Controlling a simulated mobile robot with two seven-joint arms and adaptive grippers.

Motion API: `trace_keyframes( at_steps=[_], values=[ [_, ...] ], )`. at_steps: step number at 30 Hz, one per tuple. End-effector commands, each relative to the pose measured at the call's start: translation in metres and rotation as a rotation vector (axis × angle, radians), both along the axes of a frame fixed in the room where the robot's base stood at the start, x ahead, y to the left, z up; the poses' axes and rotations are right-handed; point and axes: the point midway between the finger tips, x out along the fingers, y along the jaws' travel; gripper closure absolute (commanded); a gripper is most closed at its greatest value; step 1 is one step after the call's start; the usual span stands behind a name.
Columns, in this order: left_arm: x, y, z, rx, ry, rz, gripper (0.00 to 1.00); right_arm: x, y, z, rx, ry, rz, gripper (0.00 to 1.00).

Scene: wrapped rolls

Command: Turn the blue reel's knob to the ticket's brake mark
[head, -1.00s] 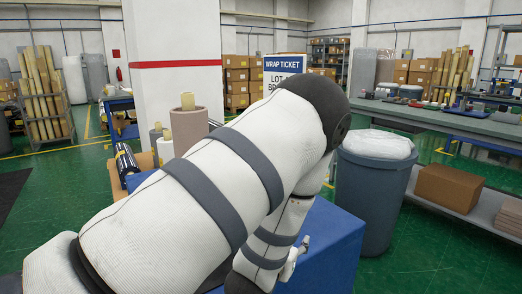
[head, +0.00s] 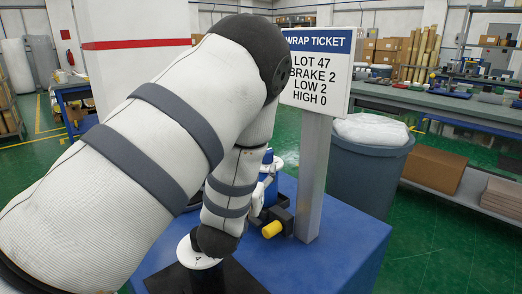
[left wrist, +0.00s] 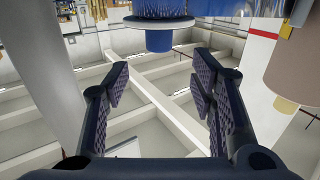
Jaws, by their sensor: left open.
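The ticket sign (head: 318,70) on a grey post reads LOT 47, BRAKE 2, LOW 2, HIGH 0. My left arm hides much of the blue stand (head: 340,250) in the head view, and I cannot make out the left gripper's fingers there. In the left wrist view my left gripper (left wrist: 160,72) is open and empty. A blue reel (left wrist: 158,9) shows at the top edge, with a blue cylindrical knob (left wrist: 158,41) hanging below it in the picture, beyond the fingertips and roughly centred between them. The knob's mark is not readable. My right gripper is out of view.
A yellow cylinder (head: 272,230) on a dark block and a white marked disc (head: 190,254) show beside my arm. A tan roll (left wrist: 297,65) is at right in the wrist view. A grey bin (head: 359,170) stands behind the stand.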

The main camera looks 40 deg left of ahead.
Motion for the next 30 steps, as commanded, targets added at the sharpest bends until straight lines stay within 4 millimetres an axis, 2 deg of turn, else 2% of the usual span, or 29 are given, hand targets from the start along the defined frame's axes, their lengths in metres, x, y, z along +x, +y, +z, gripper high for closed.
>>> trace_keyframes(
  at_steps=[6, 12, 16, 23, 26, 30],
  values=[
    [0.050, 0.027, -0.003, 0.002, 0.000, 0.000, 0.49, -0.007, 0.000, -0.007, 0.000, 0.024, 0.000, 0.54],
    [0.083, 0.046, -0.003, 0.001, 0.003, -0.001, 0.49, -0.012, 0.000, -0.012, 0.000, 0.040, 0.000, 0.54],
    [0.092, 0.051, -0.002, 0.001, 0.003, 0.000, 0.49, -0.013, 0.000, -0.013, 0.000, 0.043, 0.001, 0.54],
    [0.093, 0.052, 0.000, 0.000, 0.001, 0.000, 0.49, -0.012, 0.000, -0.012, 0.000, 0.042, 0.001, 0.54],
    [0.093, 0.051, 0.000, 0.000, 0.001, 0.000, 0.67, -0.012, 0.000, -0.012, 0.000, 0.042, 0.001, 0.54],
    [0.093, 0.051, 0.000, 0.000, 0.001, 0.000, 0.98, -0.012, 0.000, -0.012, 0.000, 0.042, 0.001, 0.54]
  ],
)
